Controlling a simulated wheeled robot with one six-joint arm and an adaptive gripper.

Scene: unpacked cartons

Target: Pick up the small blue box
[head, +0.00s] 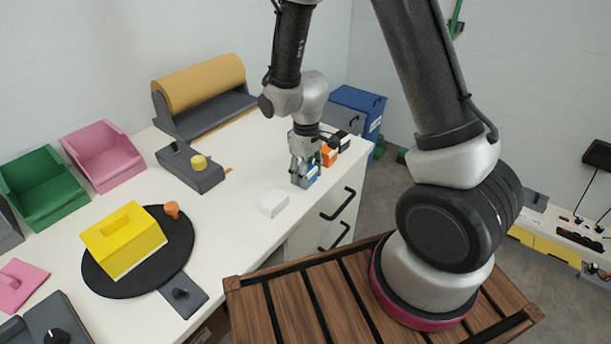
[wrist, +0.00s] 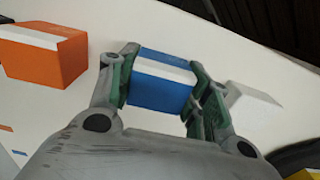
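The small blue box (head: 307,180) with a white stripe is near the right edge of the white table in the head view. It also shows in the wrist view (wrist: 160,92), between my two green-padded fingers. My gripper (head: 303,165) points down over it. In the wrist view my gripper (wrist: 163,85) has one pad against each side of the box, with no clear gap. The fingers hide parts of the box's sides. I cannot tell whether the box rests on the table or is slightly off it.
An orange box (head: 328,156) with a white stripe stands just behind, at left in the wrist view (wrist: 45,55). A white box (head: 272,203) lies in front, at right in the wrist view (wrist: 254,105). A grey device with a yellow knob (head: 198,162) stands to the left.

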